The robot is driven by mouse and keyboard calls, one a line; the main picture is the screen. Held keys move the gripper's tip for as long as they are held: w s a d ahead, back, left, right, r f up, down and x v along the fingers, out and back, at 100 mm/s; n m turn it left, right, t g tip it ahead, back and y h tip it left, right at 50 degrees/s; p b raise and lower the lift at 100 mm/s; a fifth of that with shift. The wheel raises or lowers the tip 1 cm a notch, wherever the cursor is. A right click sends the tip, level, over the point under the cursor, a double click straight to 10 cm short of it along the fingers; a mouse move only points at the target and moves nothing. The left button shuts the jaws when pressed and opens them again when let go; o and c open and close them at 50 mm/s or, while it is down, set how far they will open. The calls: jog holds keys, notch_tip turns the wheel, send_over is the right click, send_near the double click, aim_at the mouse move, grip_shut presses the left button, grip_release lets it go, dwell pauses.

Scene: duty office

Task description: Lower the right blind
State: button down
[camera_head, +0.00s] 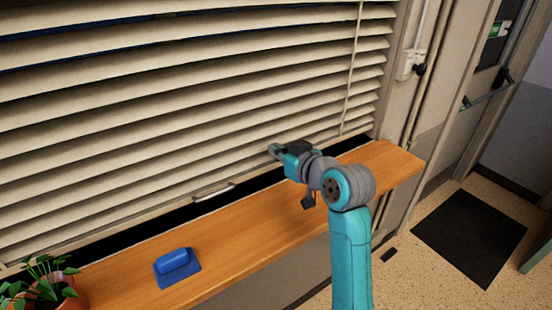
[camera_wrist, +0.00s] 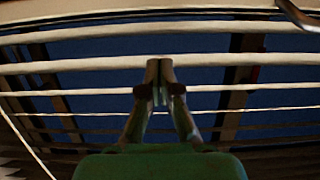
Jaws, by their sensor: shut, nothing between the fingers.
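The blind (camera_head: 160,110) has wide beige slats and fills the window in the head view. Its lower edge is close above the wooden sill, with a dark strip below it. A pale handle (camera_head: 213,191) sits at the lower edge, left of my gripper. My gripper (camera_head: 273,150) is in front of the lower slats, above the sill. In the wrist view its fingers (camera_wrist: 160,66) are together and empty, pointing at the slats (camera_wrist: 90,66). A curved metal piece (camera_wrist: 298,14) shows at the upper right corner there. Whether the fingertips touch a slat is unclear.
The wooden sill (camera_head: 235,222) carries a blue block-like object (camera_head: 176,264) and a potted plant (camera_head: 45,285). A thin cord (camera_head: 352,70) hangs in front of the blind's right part. A dark mat (camera_head: 470,237) lies on the floor by the door at right.

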jog(key=v, duration=0.7)
jog(key=shift+s+d, duration=0.2)
jog(key=shift+s, duration=0.1)
jog(key=c, duration=1.2)
grip_release()
jog(key=shift+s+d+r, duration=0.1)
jog(key=shift+s+d, duration=0.05)
jog(key=shift+s, duration=0.1)
jog(key=shift+c, duration=0.2)
jog(key=n, duration=1.8)
send_near(217, 195)
jog(key=shift+w+f, duration=0.25)
jog(key=shift+f, duration=0.05)
jog(key=x, duration=1)
jog(key=shift+r, duration=0.25)
grip_shut()
